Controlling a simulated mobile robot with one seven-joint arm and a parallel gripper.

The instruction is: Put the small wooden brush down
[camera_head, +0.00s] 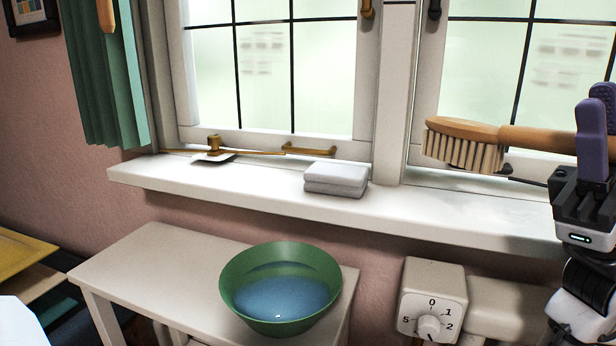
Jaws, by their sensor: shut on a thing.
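The small wooden brush (465,143) has a light wooden head and handle with pale bristles pointing down. It is held roughly level at the right of the view, in front of the window and above the right part of the sill. My gripper (597,135) is at the right edge, with its purple fingers shut on the brush handle. The far end of the handle is hidden behind the fingers or out of view. The bristles appear clear of the white windowsill (450,220).
Folded grey cloths (336,179) lie mid-sill, and a small white dish (213,157) with a thin wooden tool lies further left. Below, a green bowl of blue liquid (281,287) stands on a white table (150,262). A dial box (433,300) sits under the sill. The sill's right part looks bare.

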